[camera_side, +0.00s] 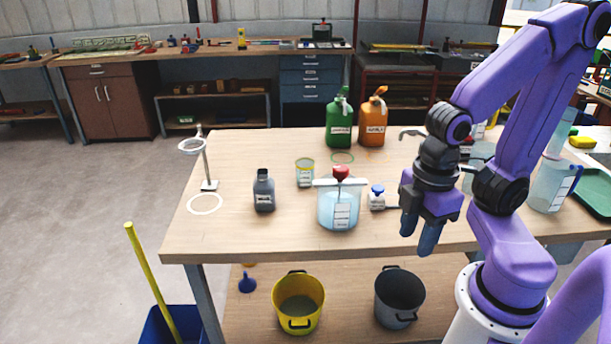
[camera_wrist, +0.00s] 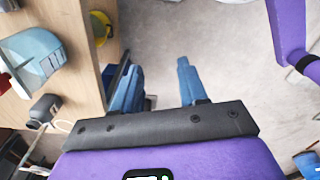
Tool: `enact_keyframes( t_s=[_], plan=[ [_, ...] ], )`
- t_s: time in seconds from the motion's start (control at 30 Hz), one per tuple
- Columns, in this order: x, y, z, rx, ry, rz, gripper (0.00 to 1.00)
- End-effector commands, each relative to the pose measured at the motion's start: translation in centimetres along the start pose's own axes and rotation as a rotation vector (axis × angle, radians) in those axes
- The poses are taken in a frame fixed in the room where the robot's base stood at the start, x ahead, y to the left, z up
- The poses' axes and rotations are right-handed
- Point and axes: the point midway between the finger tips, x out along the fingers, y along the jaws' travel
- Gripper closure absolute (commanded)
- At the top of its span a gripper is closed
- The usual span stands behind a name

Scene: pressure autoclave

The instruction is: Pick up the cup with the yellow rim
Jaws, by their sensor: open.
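The cup with the yellow rim (camera_side: 305,173) stands upright on the wooden table, left of the middle in the side view. It is small and pale with a label, and looks empty of any gripper contact. My gripper (camera_side: 419,236) points down near the table's front edge, well to the right of the cup and apart from it. In the wrist view my gripper (camera_wrist: 157,75) is open, with nothing between its two blue fingers. I cannot make out the cup in the wrist view.
A clear vessel with a red knob (camera_side: 339,203) stands just right of the cup, a small blue-capped bottle (camera_side: 377,199) beyond it. A dark bottle (camera_side: 264,191) is left of the cup. Green (camera_side: 339,122) and orange jugs (camera_side: 373,122) stand behind. The table's left front is clear.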

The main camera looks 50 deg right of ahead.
Motion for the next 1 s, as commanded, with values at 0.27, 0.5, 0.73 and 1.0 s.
enact_keyframes(
  t_s=[0.27,0.5,0.73,1.0],
  plan=[
    [0.0,0.0,0.0,0.000,0.000,0.000,0.57],
    [0.0,0.0,0.0,0.000,0.000,0.000,0.13],
    [0.0,0.0,0.0,0.000,0.000,0.000,0.13],
    [-2.8,0.0,-0.2,0.000,0.009,0.000,0.13]
  ],
)
